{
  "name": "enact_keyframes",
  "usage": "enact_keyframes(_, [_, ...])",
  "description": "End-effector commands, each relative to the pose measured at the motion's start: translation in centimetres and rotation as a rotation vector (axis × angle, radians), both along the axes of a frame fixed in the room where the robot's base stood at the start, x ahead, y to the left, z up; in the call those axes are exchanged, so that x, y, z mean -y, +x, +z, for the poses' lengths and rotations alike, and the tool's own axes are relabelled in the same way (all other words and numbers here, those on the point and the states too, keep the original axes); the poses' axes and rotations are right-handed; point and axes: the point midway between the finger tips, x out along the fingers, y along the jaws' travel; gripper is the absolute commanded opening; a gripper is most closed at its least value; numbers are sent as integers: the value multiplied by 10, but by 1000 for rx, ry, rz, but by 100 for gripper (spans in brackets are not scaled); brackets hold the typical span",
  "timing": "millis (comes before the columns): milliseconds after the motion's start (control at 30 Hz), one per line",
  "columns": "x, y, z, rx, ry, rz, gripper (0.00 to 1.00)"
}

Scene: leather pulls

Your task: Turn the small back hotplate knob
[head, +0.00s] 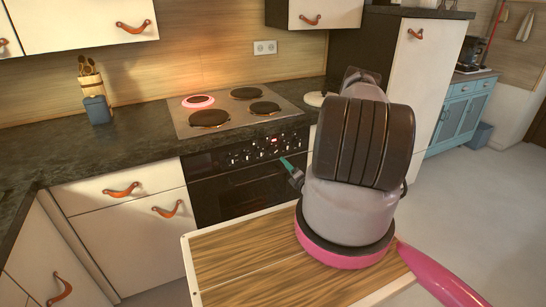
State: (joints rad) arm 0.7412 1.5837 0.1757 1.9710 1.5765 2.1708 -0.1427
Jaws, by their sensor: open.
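The oven's control panel (255,150) carries a row of dark knobs with light marks and a small red display. I cannot tell which knob is the small back hotplate knob. The hob (228,121) above has dark plates; the back left plate (198,101) has a glowing pink-red ring. The back right plate (245,93) is dark. My gripper (288,166) is just in front of the right part of the panel, with a teal fingertip pointing up and left towards the knobs. It looks empty and open. My arm hides part of it, and contact with a knob cannot be told.
The oven door (240,190) is below the panel. Drawers with orange leather pulls (168,209) are to its left. Open floor lies to the right.

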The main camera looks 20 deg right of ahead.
Motion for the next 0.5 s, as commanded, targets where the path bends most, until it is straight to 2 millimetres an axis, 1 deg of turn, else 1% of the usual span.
enact_keyframes(33, [2,-3,-6,-7,9,-18,46])
enact_keyframes(67, [3,-3,-8,-10,12,-25,46])
enact_keyframes(167, [3,3,-10,-11,13,-29,46])
enact_keyframes(267, [2,18,-9,-10,11,-26,46])
enact_keyframes(500, [0,64,-8,-8,9,-24,46])
